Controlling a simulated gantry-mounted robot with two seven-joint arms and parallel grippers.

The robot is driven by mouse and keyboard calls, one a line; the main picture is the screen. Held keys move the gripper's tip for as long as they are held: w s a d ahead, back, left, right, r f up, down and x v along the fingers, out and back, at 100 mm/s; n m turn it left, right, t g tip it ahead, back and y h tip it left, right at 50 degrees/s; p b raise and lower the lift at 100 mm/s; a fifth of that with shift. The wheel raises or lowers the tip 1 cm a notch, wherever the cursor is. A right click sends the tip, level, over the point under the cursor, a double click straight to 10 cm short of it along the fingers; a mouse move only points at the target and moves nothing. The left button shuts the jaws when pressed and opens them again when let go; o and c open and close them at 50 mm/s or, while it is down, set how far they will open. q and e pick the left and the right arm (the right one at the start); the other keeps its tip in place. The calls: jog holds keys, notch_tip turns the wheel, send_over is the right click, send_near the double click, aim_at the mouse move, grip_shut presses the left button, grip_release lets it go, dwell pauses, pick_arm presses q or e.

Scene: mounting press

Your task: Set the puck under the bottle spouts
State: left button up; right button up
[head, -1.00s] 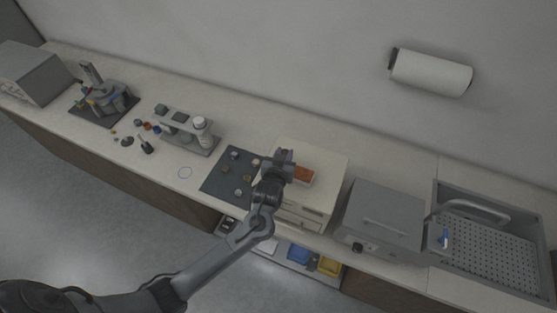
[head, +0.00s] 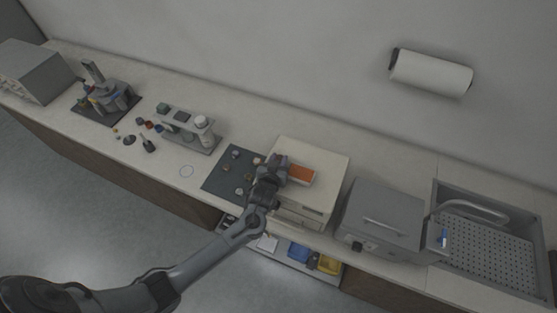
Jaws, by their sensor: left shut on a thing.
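A grey rack with bottles (head: 190,131) stands left of centre on the counter; the spouts are too small to make out. A thin ring mark (head: 186,171) is on the counter in front of it. My left gripper (head: 271,163) is over the left part of a cream box, beside the dark mat. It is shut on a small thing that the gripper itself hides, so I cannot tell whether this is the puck. Several small round pieces (head: 237,191) lie on the dark mat (head: 214,182). My right gripper is not in view.
The cream box (head: 329,164) carries an orange-red tray (head: 301,175). A grey lidded unit (head: 381,214) and a sink (head: 490,249) are to the right. A press (head: 105,96) and small loose parts are to the left. The counter between rack and mat is clear.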

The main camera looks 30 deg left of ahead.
pick_arm(q)
jog(key=shift+f, duration=0.15)
jog(key=o, duration=0.8)
jog(key=shift+c, duration=0.2)
jog(key=shift+r, duration=0.2)
jog(key=s+d+r+m+g+h, duration=0.1)
jog(key=s+d+g+h, duration=0.1)
jog(key=s, duration=0.8)
jog(key=s+d+m+g+h, duration=0.1)
jog(key=s+d+g+h, duration=0.1)
jog(key=s+d, duration=0.3)
jog(key=s, duration=0.4)
jog(key=shift+s+d+r+m+g+b, duration=0.25)
jog(key=shift+s+r+m+g+b, duration=0.05)
jog(key=shift+s+r+m+g, duration=0.1)
jog(key=o, duration=0.4)
jog(key=s+m+g, duration=0.1)
jog(key=s, duration=0.3)
jog(key=s+m+g, duration=0.1)
jog(key=s+g, duration=0.1)
jog(key=s, duration=0.2)
jog(key=s+r+g, duration=0.1)
jog(key=s+g, duration=0.1)
jog(key=s, duration=0.2)
jog(key=shift+s+a+r+m+h, duration=0.1)
jog(key=shift+s+a+m+h, duration=0.05)
jog(key=shift+m+h, duration=0.2)
jog(key=shift+c, duration=0.2)
